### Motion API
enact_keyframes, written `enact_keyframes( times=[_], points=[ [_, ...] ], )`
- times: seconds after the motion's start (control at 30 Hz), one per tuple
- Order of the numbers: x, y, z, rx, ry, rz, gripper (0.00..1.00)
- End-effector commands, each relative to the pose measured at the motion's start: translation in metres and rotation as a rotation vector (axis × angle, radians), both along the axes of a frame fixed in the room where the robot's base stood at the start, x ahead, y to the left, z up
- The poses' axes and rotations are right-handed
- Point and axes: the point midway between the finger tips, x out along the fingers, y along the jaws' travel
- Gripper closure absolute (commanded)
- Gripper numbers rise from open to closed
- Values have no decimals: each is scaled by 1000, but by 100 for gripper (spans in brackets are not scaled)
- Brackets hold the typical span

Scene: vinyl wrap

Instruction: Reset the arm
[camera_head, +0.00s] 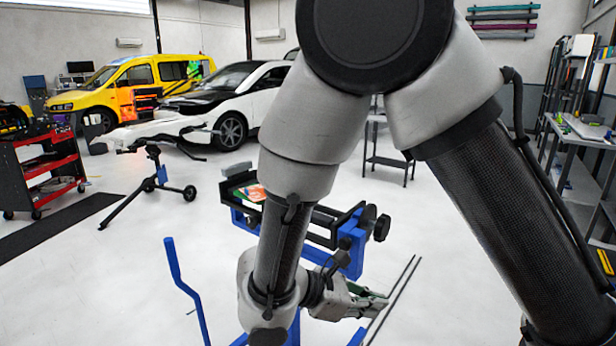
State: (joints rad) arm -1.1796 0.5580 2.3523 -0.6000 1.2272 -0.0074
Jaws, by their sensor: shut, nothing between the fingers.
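My arm fills the middle of the head view, bent at a large elbow near the top edge. Its lower link runs down to the wrist near the bottom centre. My gripper (372,303) points to the right beyond the wrist and is shut with nothing between its fingers. It is low in the picture, in front of a blue and black stand (352,259). My arm hides part of that stand.
A red tool cart (50,172) stands at the left. Shelves (572,150) line the right. Blue bars (184,285) rise nearby. Open pale floor lies left of centre.

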Motion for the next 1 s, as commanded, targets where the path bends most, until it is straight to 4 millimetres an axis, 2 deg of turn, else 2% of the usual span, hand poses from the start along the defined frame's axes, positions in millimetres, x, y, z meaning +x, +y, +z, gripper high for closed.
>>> enact_keyframes(
  times=[0.1,0.27,0.5,0.63,0.8,0.9,1.0],
  points=[
    [-5,-33,26,212,-26,-248,100],
    [-15,-73,60,512,-105,-586,100],
    [-28,-129,115,929,-327,-1007,100],
    [-39,-164,147,1116,-500,-1175,100],
    [-57,-211,184,1254,-747,-1289,100],
    [-65,-229,198,1286,-853,-1324,100],
    [-68,-238,201,1285,-895,-1350,100]
  ],
)
